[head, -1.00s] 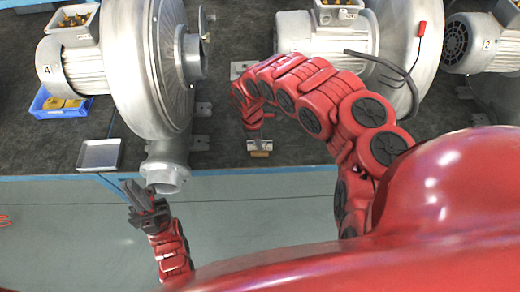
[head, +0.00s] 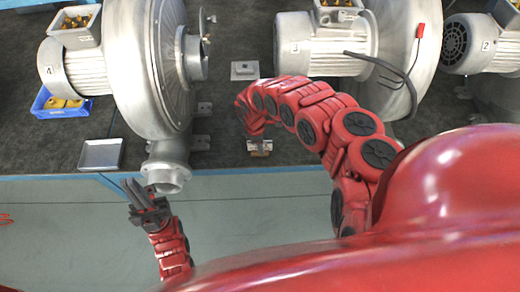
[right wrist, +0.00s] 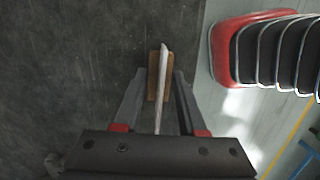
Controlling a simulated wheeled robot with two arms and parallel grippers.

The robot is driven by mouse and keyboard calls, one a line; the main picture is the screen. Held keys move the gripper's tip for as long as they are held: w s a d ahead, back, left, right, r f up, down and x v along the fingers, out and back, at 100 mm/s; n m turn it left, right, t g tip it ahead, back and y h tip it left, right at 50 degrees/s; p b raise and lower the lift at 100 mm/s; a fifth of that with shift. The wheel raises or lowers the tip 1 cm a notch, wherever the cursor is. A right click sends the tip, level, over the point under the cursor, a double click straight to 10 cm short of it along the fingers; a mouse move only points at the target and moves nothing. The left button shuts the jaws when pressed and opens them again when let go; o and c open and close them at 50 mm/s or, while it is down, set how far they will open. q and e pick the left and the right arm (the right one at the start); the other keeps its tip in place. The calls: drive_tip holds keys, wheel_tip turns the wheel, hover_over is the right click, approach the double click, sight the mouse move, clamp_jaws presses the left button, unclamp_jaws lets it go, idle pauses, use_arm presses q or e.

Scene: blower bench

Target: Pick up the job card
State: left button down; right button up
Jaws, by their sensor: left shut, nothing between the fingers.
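The job card (right wrist: 164,62) is a thin white card, seen edge-on in the right wrist view, standing upright in a small wooden holder (right wrist: 153,77). In the head view the card (head: 259,142) and its holder (head: 261,153) are at the bench's front edge, partly covered by my right arm. My right gripper (right wrist: 159,80) is open, with one finger on each side of the card and visible gaps to it. My left gripper (head: 132,188) is shut and empty, in front of the bench beneath a blower outlet.
Large grey blowers (head: 150,70) with motors stand along the bench (head: 225,120). A metal tray (head: 101,154) and a blue bin (head: 60,105) are at the left. A cable with a red end (head: 421,30) hangs at the right blower. Bench around the card is clear.

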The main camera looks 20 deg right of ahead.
drive_tip(key=shift+f, duration=0.15)
clamp_jaws()
idle(1.2)
